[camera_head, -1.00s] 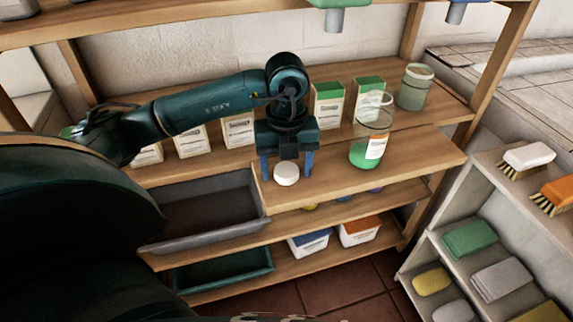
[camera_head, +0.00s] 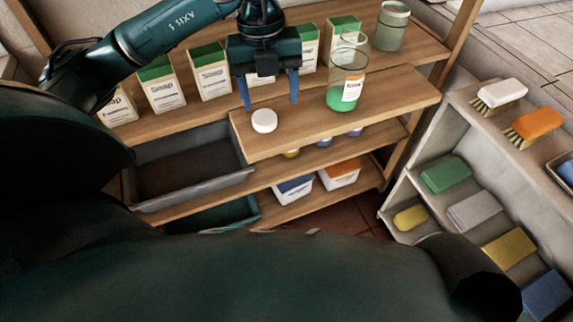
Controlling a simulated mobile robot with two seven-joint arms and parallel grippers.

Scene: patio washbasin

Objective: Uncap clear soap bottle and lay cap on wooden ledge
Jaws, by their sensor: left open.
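The clear soap bottle (camera_head: 347,82) stands upright on the wooden ledge (camera_head: 300,128), with green liquid at the bottom and a white label. Its top is open. A round white cap (camera_head: 264,121) lies on the ledge to the left of the bottle, near the front edge. My left gripper (camera_head: 270,104) is open and empty, its two blue fingers pointing down above and behind the cap, apart from it. My right gripper is not in view.
Several soap boxes (camera_head: 212,75) and a lidded jar (camera_head: 392,27) line the shelf behind. A grey basin (camera_head: 190,190) sits left of the ledge. Brushes (camera_head: 500,94) and sponges (camera_head: 446,175) fill the right-hand shelves.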

